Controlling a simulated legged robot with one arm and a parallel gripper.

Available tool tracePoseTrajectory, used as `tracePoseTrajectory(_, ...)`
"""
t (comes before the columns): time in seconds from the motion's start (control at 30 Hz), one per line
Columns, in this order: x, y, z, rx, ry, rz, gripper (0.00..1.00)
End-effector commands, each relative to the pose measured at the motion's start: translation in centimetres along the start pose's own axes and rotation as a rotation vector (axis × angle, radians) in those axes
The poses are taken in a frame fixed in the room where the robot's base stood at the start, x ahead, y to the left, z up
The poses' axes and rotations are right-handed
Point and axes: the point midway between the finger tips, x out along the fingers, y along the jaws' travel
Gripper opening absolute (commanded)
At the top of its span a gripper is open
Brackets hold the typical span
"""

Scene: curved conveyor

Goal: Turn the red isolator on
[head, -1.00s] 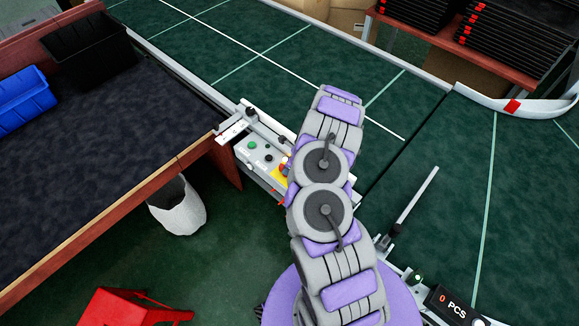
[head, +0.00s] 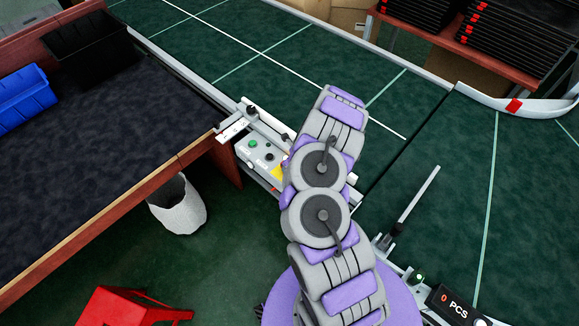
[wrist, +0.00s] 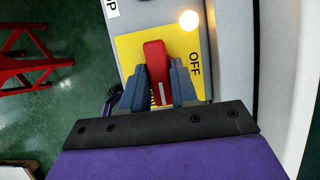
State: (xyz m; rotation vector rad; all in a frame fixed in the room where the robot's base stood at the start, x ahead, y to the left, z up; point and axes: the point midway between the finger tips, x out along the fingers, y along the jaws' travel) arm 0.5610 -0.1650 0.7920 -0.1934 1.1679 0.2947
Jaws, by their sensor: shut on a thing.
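The red isolator handle (wrist: 156,68) stands on a yellow plate (wrist: 130,45) in the wrist view, with "OFF" printed at the plate's right. A white line on the handle points down toward my gripper. My gripper (wrist: 160,85) has its two blue-grey fingers against the handle's sides and is shut on it. In the head view, my arm hides the isolator and the gripper.
A round lamp (wrist: 189,20) glows beside the plate. The panel also carries a green button (head: 253,144) and a black button (head: 269,156). A workbench (head: 100,160) stands at left, above a white bin (head: 178,207) and red stool (head: 125,308). The green conveyor (head: 430,200) lies right.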

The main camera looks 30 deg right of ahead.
Motion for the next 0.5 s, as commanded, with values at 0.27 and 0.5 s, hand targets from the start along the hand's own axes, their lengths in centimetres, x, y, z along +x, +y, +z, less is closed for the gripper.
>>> tracePoseTrajectory(0.27, -0.12, -0.09, 0.16, -0.002, -0.003, -0.001, 0.49)
tracePoseTrajectory(0.5, -0.19, -0.12, 0.06, -0.001, -0.003, -0.001, 0.49)
